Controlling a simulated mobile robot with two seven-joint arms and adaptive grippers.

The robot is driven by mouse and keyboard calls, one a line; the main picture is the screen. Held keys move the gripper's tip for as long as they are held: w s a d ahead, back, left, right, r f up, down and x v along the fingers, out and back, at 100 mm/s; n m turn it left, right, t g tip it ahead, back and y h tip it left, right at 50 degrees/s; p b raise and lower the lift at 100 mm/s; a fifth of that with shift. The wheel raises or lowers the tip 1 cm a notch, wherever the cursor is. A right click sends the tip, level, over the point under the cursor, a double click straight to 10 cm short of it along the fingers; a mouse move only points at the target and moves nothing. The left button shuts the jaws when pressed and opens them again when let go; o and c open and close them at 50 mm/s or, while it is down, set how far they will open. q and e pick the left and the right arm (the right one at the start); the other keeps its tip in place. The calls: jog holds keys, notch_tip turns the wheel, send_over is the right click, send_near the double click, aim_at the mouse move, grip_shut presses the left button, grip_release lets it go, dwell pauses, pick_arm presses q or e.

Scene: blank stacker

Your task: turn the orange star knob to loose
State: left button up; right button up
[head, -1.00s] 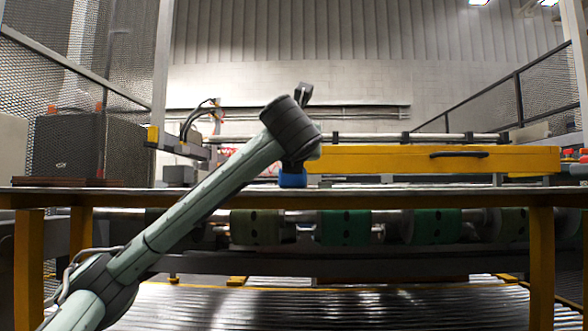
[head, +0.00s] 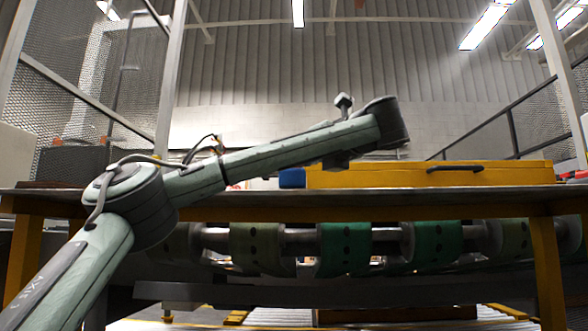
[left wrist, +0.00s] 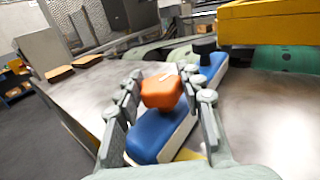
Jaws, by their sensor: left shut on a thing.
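The orange star knob (left wrist: 161,92) shows in the left wrist view on top of a blue block with white sides (left wrist: 152,135). My left gripper (left wrist: 161,82) has one finger on each side of the knob and is shut on it. A white mark shows on the knob's top; I cannot read it. In the head view the knob and the left gripper's fingers are not visible; my left arm crosses the middle. My right gripper is in neither view.
Behind the knob, a second blue block (left wrist: 214,66) carries a black knob (left wrist: 204,46). A yellow beam (head: 430,174) with a dark handle lies on the table (head: 480,200), and also shows in the wrist view (left wrist: 270,22). Bare tabletop lies to both sides of the knob.

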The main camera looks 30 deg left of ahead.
pick_arm(q)
jog(key=shift+n+g+y, duration=0.4)
jog(key=shift+n+g, duration=0.3)
jog(key=shift+g, duration=0.4)
jog(key=shift+f+g, duration=0.15)
jog(key=shift+g, duration=0.25)
jog(key=o, duration=1.2)
jog(key=shift+d, duration=0.1)
jog(key=v, duration=1.1)
jog(key=shift+s+d+n, duration=0.2)
jog(key=shift+d+n, duration=0.1)
jog(key=shift+d, duration=0.1)
